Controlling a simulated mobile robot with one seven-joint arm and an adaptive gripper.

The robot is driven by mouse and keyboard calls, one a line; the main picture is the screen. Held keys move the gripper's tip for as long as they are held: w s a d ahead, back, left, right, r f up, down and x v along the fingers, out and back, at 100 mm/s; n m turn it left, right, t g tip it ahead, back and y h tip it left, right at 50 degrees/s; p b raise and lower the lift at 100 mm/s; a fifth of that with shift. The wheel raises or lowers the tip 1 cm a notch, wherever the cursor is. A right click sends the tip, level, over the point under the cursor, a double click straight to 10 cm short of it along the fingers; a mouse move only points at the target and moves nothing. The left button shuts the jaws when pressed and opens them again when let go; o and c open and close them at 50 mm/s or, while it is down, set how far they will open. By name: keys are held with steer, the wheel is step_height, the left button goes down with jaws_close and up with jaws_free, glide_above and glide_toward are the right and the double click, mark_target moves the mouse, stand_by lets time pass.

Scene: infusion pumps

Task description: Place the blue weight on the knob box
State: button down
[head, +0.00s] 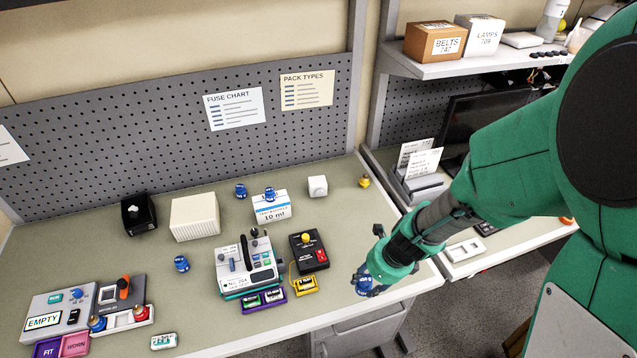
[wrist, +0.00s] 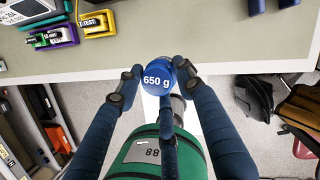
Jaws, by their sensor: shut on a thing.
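A blue weight (wrist: 157,84) marked 650 g is held between the fingers of my gripper (wrist: 155,78). In the head view my gripper (head: 366,282) is at the table's front right edge, with the blue weight (head: 363,286) at its fingertips, partly hidden. No box is labelled as the knob box. A dark grey box with an orange knob (head: 113,294) is at the far left, and a small black box (head: 137,214) stands farther back.
Purple (head: 263,302) and yellow (head: 305,285) trays lie before the device. A white 10 ml box (head: 271,207) is behind. Table right of the black knobbed box is clear.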

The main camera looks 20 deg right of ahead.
steer(key=w+r+n+p, duration=0.1)
steer(key=w+r+p, duration=0.1)
steer(key=w, duration=1.4)
steer(key=w+r+p, duration=0.2)
steer(key=w, duration=1.4)
steer(key=shift+w+d+n+g, duration=0.2)
steer(key=shift+w+n+g, duration=0.1)
steer(key=shift+w+n, duration=0.1)
glide_above(319, 182)
steer(key=shift+f+p, duration=0.3)
steer(key=shift+f, duration=0.4)
steer(key=shift+f, duration=1.75)
steer(key=shift+f, duration=0.1)
